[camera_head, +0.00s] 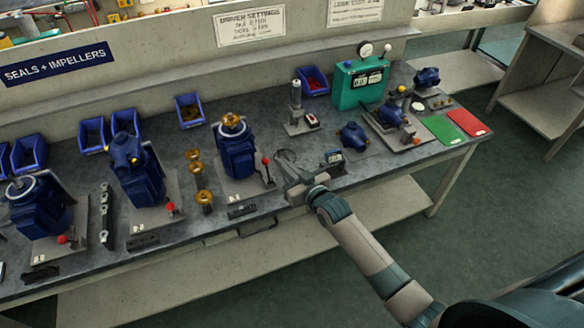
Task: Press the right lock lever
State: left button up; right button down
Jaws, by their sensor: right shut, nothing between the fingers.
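Three blue pump housings stand on grey base plates along the bench, each with a red-knobbed lever at its lower right. The right lock lever (267,168) stands roughly upright beside the right pump (236,150), which has a brass part on top. My right gripper (284,156) is shut and empty, just right of that lever's red knob. A small gap seems to separate them, but contact is hard to tell at this size. The middle lever (172,208) and left lever (66,240) show beside the middle pump (135,170) and left pump (42,208). My left gripper is out of view.
Brass parts (195,168) stand between the middle and right pumps. A driver stand (298,110), a green tester (360,83), a loose blue pump part (353,136) and green and red mats lie to the right. Blue bins (188,110) line the back.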

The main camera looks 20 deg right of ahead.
jog(key=s+r, duration=0.1)
jog(key=s, duration=0.1)
jog(key=s+d+r, duration=0.1)
jog(key=shift+s+r+b, duration=0.35)
jog(key=shift+s+b, duration=0.05)
dwell(0.4)
jog(key=s+d+f+g+h+b, duration=0.15)
jog(key=s+f, duration=0.45)
jog(key=f, duration=0.7)
jog(key=s+d+f+g, duration=0.1)
jog(key=s+f+g, duration=0.35)
jog(key=f, duration=0.95)
jog(key=s+d+f+g+h+b, duration=0.1)
jog(key=s+f, duration=0.7)
jog(key=f, duration=0.5)
jog(key=s+f+g, duration=0.2)
jog(key=s+f, duration=0.5)
jog(key=s, duration=0.6)
jog(key=s+f+g+b, duration=0.1)
jog(key=s+f+g, duration=0.2)
jog(key=s+f, duration=0.4)
jog(key=s+f+g+h+b, duration=0.1)
jog(key=s+f, duration=0.6)
jog(key=s, duration=1.3)
jog(key=shift+s+f+g, duration=0.2)
jog(key=shift+s+g, duration=0.05)
jog(key=shift+g, duration=0.65)
